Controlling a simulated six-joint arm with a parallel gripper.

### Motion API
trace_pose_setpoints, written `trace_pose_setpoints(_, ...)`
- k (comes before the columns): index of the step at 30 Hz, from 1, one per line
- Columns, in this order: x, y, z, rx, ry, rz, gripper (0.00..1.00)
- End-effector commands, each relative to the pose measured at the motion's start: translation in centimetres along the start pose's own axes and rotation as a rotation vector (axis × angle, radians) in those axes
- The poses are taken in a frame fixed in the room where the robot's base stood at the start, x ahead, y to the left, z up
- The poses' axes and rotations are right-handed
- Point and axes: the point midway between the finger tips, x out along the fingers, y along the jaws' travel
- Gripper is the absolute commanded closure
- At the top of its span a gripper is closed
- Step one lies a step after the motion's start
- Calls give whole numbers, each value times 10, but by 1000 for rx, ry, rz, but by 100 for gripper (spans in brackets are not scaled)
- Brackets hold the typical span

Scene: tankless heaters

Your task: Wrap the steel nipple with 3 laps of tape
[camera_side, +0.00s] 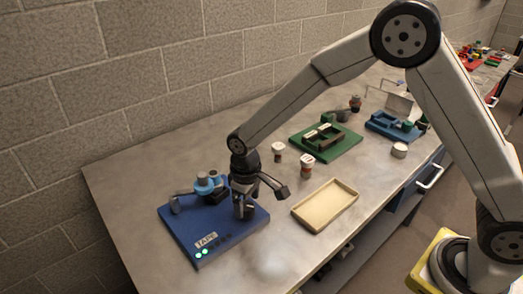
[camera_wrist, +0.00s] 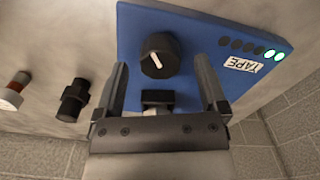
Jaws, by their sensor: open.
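A blue tape plate (camera_side: 190,243) lies on the bench at the left, with a white TAPE label and a row of small lights. Two lights (camera_wrist: 275,55) glow green; the others are dark. A light-blue ring (camera_side: 207,187) sits around a grey cylinder (camera_side: 203,177) on the plate; I cannot tell whether that cylinder is the steel nipple. My gripper (camera_side: 241,212) is low over the plate's right part. In the wrist view my gripper (camera_wrist: 160,65) is open, its fingers apart on either side of a dark round knob (camera_wrist: 150,65) with a white pointer.
A tan tray (camera_side: 326,206) lies right of the plate. White-capped jars (camera_side: 307,167) and a green fixture (camera_side: 325,148) stand behind it. A black fitting (camera_wrist: 72,103) lies beside the plate in the wrist view. The near-left bench surface is clear.

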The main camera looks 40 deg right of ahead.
Motion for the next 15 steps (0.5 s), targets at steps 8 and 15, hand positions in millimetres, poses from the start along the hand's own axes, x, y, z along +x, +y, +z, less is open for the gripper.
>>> trace_pose_setpoints(8,-36,0,0,0,3,0,8)
trace_pose_setpoints(15,-55,0,0,0,2,0,8)
